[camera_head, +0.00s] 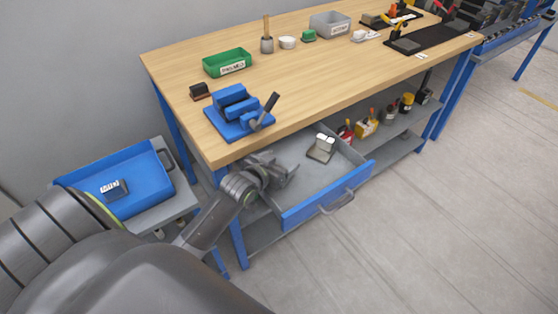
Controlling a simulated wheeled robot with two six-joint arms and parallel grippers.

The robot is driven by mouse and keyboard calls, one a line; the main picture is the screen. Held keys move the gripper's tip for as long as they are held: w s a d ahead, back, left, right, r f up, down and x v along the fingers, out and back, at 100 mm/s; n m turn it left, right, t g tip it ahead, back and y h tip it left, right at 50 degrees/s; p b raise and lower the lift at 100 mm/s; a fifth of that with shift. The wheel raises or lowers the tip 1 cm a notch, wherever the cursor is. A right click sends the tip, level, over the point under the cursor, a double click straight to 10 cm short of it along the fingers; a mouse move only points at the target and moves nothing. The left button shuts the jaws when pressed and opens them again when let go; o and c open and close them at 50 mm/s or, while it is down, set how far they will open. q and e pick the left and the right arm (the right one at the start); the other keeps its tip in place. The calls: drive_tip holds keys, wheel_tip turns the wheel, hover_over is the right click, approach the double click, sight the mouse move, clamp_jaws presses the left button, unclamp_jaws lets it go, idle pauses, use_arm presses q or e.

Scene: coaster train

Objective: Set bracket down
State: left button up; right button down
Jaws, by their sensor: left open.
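A small grey bracket-like piece with pale top faces (321,147) sits in the open drawer (300,179) under the wooden workbench; I cannot tell for sure that it is the bracket. My left gripper (284,171) is over the left part of the drawer, to the left of this piece and apart from it. Its jaws are open and nothing shows between them. The arm hides part of the drawer's left side. My right gripper is not in view.
A blue vise (236,108) stands at the bench's near corner. A green bin (227,63) and a grey bin (330,24) stand farther back. A blue tray (145,196) holding a small labelled block (114,189) is at left. The floor at right is clear.

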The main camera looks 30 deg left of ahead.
use_arm(q)
drive_tip(key=shift+r, duration=0.2)
drive_tip(key=r+v, duration=0.1)
drive_tip(key=v, duration=1.1)
